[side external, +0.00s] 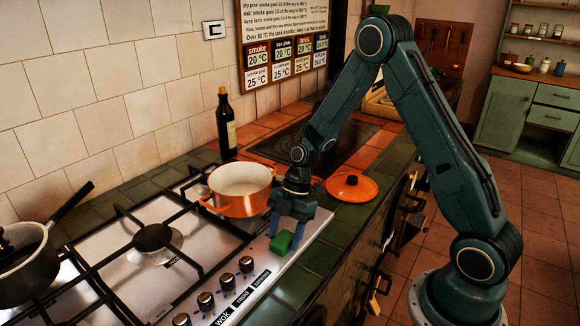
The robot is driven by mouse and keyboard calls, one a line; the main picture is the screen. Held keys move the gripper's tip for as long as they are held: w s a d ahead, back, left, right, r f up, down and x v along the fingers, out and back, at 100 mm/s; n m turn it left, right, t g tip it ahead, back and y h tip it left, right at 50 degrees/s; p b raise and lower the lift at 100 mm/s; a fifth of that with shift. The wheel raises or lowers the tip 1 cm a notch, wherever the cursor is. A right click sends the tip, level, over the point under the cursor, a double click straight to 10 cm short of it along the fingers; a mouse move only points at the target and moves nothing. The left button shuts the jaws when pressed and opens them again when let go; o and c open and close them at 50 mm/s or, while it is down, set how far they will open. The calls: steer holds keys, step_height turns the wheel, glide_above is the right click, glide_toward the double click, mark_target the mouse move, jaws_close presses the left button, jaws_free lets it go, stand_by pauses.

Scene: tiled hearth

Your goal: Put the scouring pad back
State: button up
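The scouring pad (281,243) is a small green block at the front right part of the steel hob, right of the row of black knobs. My gripper (286,231) points down right at the pad, with its blue fingers apart. The fingers overlap the pad's upper edge in this view. I cannot tell whether they touch or grip it, or whether the pad rests on the hob or is slightly above it.
An orange pot (211,203) stands on the hob behind my gripper, its lid (351,187) on the tiles to the right. A dark bottle (226,125) stands at the back. A grey saucepan (33,270) sits at left. Green tiles edge the counter.

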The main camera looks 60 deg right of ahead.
steer(key=shift+o, duration=0.4)
steer(key=shift+r, duration=0.15)
steer(key=shift+r, duration=0.15)
steer(key=v, duration=1.1)
steer(key=shift+d+r, duration=0.15)
steer(key=shift+r, duration=0.25)
steer(key=shift+r, duration=0.1)
steer(key=s+a+r+m+t+h, duration=0.25)
steer(key=s+a+r+m, duration=0.25)
steer(key=s+r+m, duration=0.5)
steer(key=s+r+m+t+h, duration=0.2)
steer(key=s+r+m+t, duration=0.1)
steer(key=s+m, duration=0.5)
steer(key=s+r, duration=0.1)
steer(key=s, duration=0.2)
steer(key=shift+s+r, duration=0.25)
steer(key=shift+s, duration=0.05)
